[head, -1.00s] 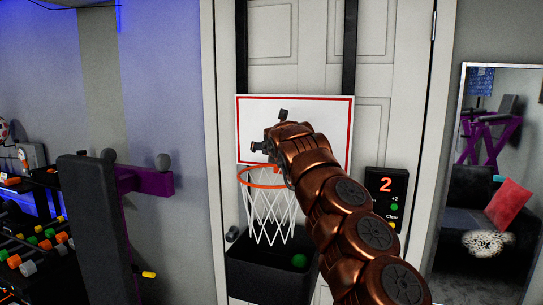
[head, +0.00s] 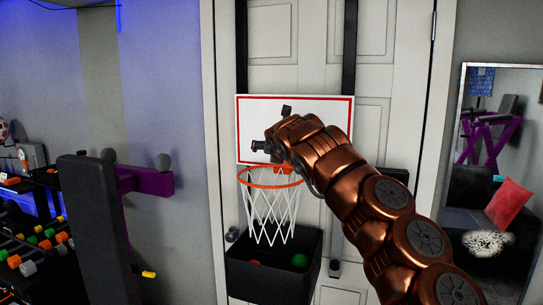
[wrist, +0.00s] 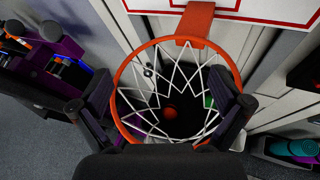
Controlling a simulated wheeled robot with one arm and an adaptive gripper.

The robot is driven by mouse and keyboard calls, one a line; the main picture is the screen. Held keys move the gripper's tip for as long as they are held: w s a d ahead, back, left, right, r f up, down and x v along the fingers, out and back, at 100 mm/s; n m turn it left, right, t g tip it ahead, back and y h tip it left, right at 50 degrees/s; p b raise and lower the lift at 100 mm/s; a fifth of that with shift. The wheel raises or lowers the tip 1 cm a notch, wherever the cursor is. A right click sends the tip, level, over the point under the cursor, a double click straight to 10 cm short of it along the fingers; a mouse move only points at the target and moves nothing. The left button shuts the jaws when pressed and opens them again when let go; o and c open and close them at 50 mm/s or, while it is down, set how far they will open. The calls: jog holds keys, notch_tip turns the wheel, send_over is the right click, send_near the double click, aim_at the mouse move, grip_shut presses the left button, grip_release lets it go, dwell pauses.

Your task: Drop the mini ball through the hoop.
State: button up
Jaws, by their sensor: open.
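The hoop (head: 270,177) is an orange ring with a white net (head: 270,215), mounted on a white, red-edged backboard (head: 247,130). My gripper (head: 265,148) is above the hoop, in front of the backboard. In the wrist view its two black fingers (wrist: 160,85) are spread wide and empty, one on each side of the orange ring (wrist: 117,82). An orange ball (wrist: 170,112) shows through the net, below the hoop. In the head view an orange ball (head: 255,263) and a green ball (head: 299,260) are in the black bin (head: 265,285) under the hoop.
The hoop hangs on a white panelled door (head: 390,60). A dark bench (head: 90,215) with purple parts and a dumbbell rack (head: 30,250) stand left. A mirror (head: 490,90) is at right.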

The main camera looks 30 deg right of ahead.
jog(key=shift+v, duration=2.8)
